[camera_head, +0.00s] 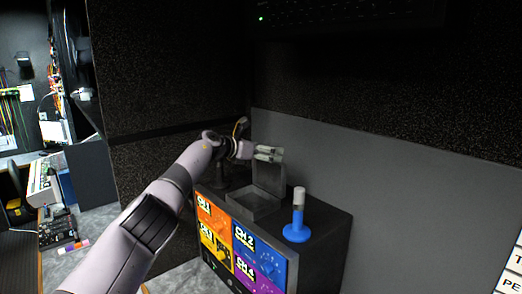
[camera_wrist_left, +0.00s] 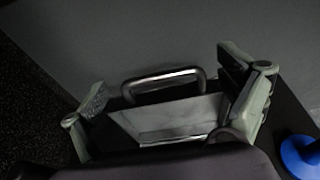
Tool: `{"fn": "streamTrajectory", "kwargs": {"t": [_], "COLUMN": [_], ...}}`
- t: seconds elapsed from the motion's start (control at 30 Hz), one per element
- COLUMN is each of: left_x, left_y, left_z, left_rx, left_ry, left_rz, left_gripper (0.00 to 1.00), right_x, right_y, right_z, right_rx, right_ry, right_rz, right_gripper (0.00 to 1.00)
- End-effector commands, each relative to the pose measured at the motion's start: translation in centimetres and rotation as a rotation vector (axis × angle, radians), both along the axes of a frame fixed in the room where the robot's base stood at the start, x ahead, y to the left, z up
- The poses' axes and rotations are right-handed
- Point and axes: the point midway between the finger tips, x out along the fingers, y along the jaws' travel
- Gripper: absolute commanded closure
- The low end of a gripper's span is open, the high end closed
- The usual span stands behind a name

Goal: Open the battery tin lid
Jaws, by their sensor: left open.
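The battery tin (camera_head: 245,207) is a grey metal box on top of the dark unit with coloured panels. Its lid (camera_head: 269,180) stands up at the back edge, raised well off the box. My left gripper (camera_head: 268,153) is at the top of the raised lid, with its fingers open. In the left wrist view, the open left gripper (camera_wrist_left: 165,95) has its fingers spread to both sides of a shiny metal loop handle (camera_wrist_left: 163,82) and a grey metal plate (camera_wrist_left: 172,118). I cannot tell whether the fingers touch the lid. My right gripper is not in view.
A blue and white upright object (camera_head: 297,222) stands right of the tin; its blue base (camera_wrist_left: 300,155) shows in the left wrist view. The dark unit (camera_head: 322,238) carries both. A grey wall (camera_head: 390,190) rises close behind. A cluttered side desk (camera_head: 62,235) is at the left.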

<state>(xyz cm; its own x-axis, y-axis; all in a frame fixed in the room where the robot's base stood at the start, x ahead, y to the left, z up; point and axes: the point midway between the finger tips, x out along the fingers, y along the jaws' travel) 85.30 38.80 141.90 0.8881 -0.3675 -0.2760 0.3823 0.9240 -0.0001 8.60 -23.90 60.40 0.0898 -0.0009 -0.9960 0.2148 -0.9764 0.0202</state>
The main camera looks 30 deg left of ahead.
Motion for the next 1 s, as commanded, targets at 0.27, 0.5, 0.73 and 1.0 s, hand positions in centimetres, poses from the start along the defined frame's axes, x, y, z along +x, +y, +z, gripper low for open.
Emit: {"fn": "streamTrajectory", "kwargs": {"t": [0.27, 0.5, 0.73, 1.0], "left_x": [-1.1, -3.1, -6.0, -9.4], "left_y": [0.8, 1.5, 2.7, 4.1], "left_z": [0.4, 0.8, 1.8, 2.9], "left_rx": [0.003, 0.004, 0.005, 0.002], "left_ry": [-0.002, 0.000, -0.001, -0.001], "left_rz": [0.002, 0.002, 0.002, 0.001], "left_gripper": [0.06, 0.06, 0.06, 0.06], "right_x": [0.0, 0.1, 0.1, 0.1], "right_y": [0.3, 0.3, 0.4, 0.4], "right_z": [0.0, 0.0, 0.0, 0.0], "right_rx": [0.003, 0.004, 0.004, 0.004], "right_ry": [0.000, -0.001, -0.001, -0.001], "right_rz": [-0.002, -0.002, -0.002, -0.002], "right_gripper": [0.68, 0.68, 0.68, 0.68]}}
